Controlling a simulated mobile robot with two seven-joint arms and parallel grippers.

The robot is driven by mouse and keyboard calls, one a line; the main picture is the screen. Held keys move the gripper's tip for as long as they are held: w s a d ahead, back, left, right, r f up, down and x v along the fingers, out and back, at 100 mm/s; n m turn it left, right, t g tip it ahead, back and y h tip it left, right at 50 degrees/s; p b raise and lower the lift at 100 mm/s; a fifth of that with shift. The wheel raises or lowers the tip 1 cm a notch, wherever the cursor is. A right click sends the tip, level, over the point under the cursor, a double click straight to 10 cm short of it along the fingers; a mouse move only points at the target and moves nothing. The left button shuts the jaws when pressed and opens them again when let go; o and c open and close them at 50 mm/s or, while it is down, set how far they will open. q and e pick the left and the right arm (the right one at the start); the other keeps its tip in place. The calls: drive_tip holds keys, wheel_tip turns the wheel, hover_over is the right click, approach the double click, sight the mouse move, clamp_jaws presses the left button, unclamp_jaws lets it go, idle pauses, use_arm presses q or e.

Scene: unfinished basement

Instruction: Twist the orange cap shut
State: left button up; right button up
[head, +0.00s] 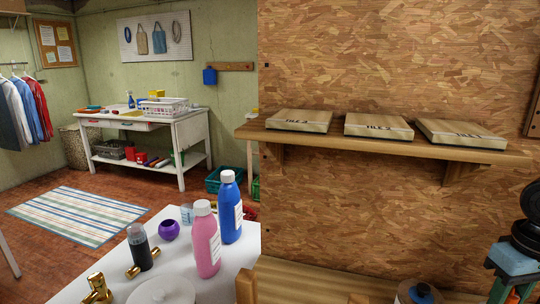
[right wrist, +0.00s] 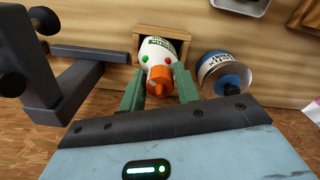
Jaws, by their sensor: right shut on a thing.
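In the right wrist view, a white bottle (right wrist: 163,46) with green lettering, and a red and a green dot near its top, sits in a wooden holder (right wrist: 141,33). Its orange cap (right wrist: 159,80) is on the bottle, with a narrow tip towards the camera. My right gripper (right wrist: 160,74) has its green fingers on either side of the cap and is shut on it. There, part of my right arm shows at the right edge. My left gripper is in neither view.
A dark grey fixture (right wrist: 72,88) is at the left. A shelf (head: 385,143) with several boxes crosses the chipboard wall.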

drive_tip(key=m, duration=0.3)
drive_tip(key=shift+s+m, duration=0.1)
drive_tip(key=shift+m, duration=0.3)
drive_tip(key=shift+o, duration=0.2)
drive_tip(key=shift+f+m, duration=0.1)
drive_tip(key=shift+m, duration=0.5)
drive_tip(key=shift+s+f, duration=0.1)
drive_tip(key=shift+o, duration=0.2)
drive_tip(key=shift+m, duration=1)
drive_tip(key=shift+o, duration=0.3)
drive_tip(key=m, duration=0.3)
drive_tip(key=m, duration=0.5)
drive_tip(key=shift+m, duration=0.3)
drive_tip(key=shift+c, duration=0.3)
